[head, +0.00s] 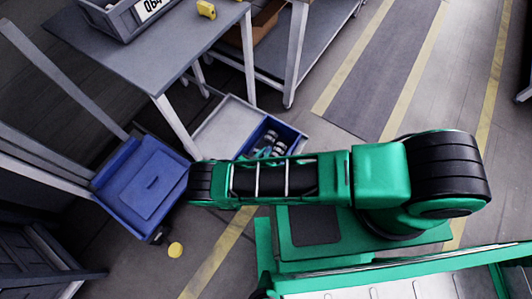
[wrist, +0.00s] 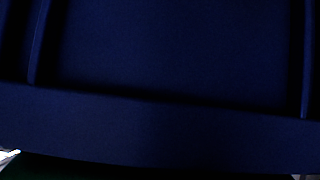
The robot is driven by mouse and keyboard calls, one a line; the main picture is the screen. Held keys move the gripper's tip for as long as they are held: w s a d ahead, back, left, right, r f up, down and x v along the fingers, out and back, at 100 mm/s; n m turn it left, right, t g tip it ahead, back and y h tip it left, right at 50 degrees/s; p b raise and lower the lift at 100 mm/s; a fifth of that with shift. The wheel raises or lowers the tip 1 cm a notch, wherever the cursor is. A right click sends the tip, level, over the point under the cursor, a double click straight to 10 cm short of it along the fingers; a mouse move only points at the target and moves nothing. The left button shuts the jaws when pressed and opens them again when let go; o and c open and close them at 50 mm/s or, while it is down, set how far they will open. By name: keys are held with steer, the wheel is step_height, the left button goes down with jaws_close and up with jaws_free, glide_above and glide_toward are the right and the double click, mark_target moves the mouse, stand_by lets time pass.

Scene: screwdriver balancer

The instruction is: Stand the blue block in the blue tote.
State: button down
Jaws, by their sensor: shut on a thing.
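In the head view, my green and black arm reaches left across the picture. Its black outer end lies at the right edge of a blue, flat-topped thing (head: 143,184) with a raised panel and a dark slot. My gripper's fingers do not show; the arm hides that spot. A blue tote (head: 297,134) holding several dark and pale tools stands on the floor behind the arm, partly covered by it. I cannot make out the blue block for certain. In the wrist view, a dark blue ribbed surface (wrist: 180,50) fills nearly everything, very close, with a plain blue band below it.
A grey table (head: 165,60) carries a grey bin (head: 125,15) and a small yellow thing (head: 206,9). Its leg stands close behind my arm's outer end. A pale grey tray (head: 222,128) lies beside the tote. A yellow round thing (head: 175,249) is on the floor.

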steer(key=c, duration=1.7)
jaws_free()
steer(key=v, duration=1.2)
steer(key=shift+s, duration=0.1)
